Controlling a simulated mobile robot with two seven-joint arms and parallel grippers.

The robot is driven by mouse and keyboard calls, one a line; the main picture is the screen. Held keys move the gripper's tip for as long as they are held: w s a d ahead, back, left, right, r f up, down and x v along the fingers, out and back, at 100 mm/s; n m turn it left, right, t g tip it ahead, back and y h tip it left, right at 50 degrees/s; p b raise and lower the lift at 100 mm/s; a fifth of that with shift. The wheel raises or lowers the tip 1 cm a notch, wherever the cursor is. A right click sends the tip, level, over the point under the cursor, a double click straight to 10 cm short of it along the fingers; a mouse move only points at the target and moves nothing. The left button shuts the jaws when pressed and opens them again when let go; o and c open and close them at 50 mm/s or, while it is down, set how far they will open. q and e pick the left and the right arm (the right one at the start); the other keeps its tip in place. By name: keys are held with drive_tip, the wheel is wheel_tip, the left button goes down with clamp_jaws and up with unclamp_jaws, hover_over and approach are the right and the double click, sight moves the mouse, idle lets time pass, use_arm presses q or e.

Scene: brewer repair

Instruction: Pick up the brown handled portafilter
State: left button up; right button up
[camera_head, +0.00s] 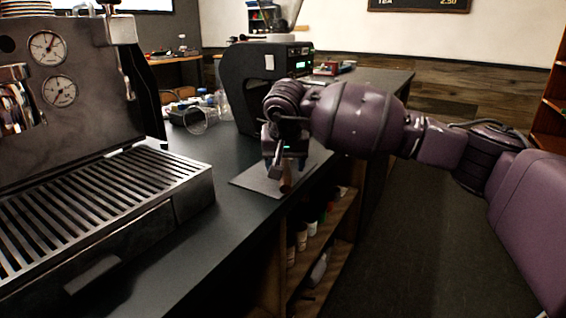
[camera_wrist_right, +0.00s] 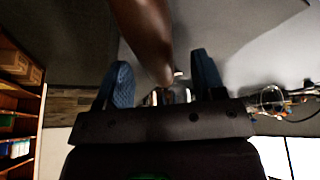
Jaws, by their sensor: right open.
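The portafilter's brown handle (camera_head: 286,186) shows in the head view just under my right gripper (camera_head: 281,168), above the dark mat's front part at the counter edge. The rest of the portafilter is hidden in the head view. In the right wrist view the brown handle (camera_wrist_right: 146,32) is large and close, running down from the top edge. Its end lies between the two blue padded fingertips of my open right gripper (camera_wrist_right: 164,80), with a gap visible on each side. My left gripper is not in view.
The espresso machine (camera_head: 100,220) with its slatted drip tray fills the left. A black grinder (camera_head: 240,90) stands behind my right gripper. Clear jars (camera_head: 200,118) stand farther back left. The mat (camera_head: 245,180) lies on the counter, with open shelves (camera_head: 325,240) below.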

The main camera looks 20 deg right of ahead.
sight(285, 161)
drive_tip(key=shift+x, duration=0.85)
drive_tip(key=shift+r, duration=0.2)
clamp_jaws()
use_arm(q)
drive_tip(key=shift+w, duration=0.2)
use_arm(e)
drive_tip(key=shift+r, duration=0.1)
wheel_tip(285, 161, up, 6)
drive_tip(key=shift+r+p, duration=0.25)
drive_tip(key=shift+p, duration=0.45)
use_arm(q)
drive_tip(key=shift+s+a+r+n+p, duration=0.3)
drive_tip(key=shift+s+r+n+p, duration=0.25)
drive_tip(key=shift+p, duration=0.65)
use_arm(e)
wheel_tip(285, 161, up, 13)
drive_tip(key=shift+r, duration=0.25)
